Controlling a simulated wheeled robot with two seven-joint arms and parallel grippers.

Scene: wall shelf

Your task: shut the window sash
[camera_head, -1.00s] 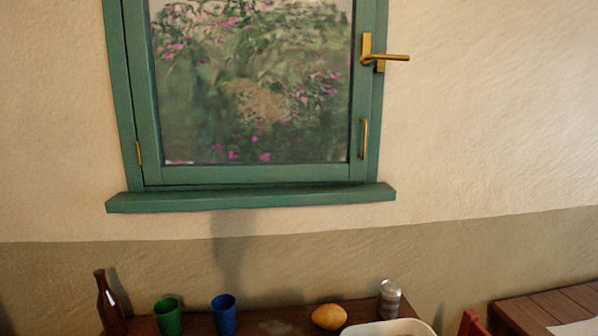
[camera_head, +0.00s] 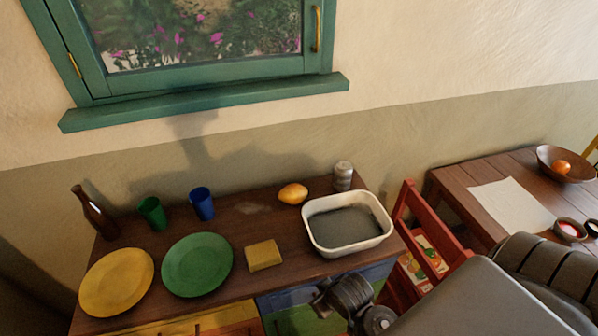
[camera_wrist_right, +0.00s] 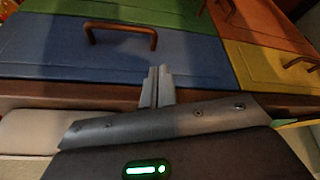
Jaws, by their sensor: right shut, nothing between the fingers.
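The green window sash (camera_head: 206,74) shows its lower part at the top left of the head view, with glass and pink flowers behind it. It sits at or very near its green frame; I cannot tell whether a narrow gap is left. A brass pull handle (camera_head: 316,28) is on its right side and a brass hinge (camera_head: 74,66) on its left. The sash's top and the lever handle are out of view. My right gripper (camera_wrist_right: 157,84) is shut and empty in the right wrist view, before coloured cabinet fronts, away from the window. My left gripper is not in view.
Below the sill (camera_head: 205,101), a brown counter (camera_head: 222,262) holds a bottle (camera_head: 92,214), cups, plates, a sponge, a lemon, a can and a white basin (camera_head: 346,243). A red chair (camera_head: 436,228) and a wooden table (camera_head: 462,192) stand right. The wall before the window is clear.

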